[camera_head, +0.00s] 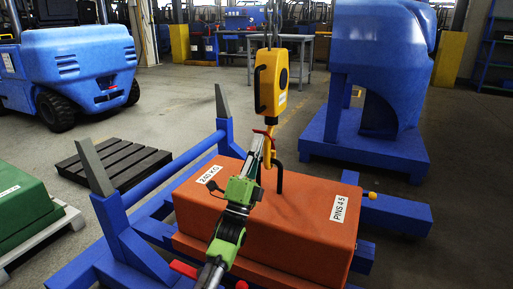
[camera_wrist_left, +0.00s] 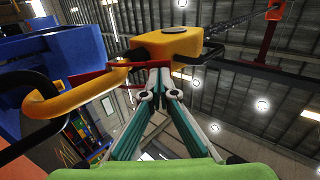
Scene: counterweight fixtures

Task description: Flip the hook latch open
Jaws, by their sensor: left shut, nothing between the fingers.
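The yellow hook block (camera_head: 271,84) hangs from a chain above the orange weight. Its yellow hook (camera_wrist_left: 62,104) curves down at the left of the wrist view, near a dark lifting loop (camera_wrist_left: 38,85). The red latch (camera_wrist_left: 100,72) runs between the block and the hook in the wrist view; a red part (camera_head: 265,133) shows under the block in the head view. My left gripper (camera_head: 264,137) is shut and empty, its fingertips (camera_wrist_left: 158,82) just below the block, close to the latch. Whether they touch it I cannot tell. My right gripper is out of view.
The orange weight (camera_head: 300,215), labelled 240 KG and PINS 4-5, sits on a blue frame (camera_head: 385,212) with upright posts. A dark pallet (camera_head: 113,163) and a green block (camera_head: 22,212) lie left. A blue machine (camera_head: 372,70) stands behind at the right.

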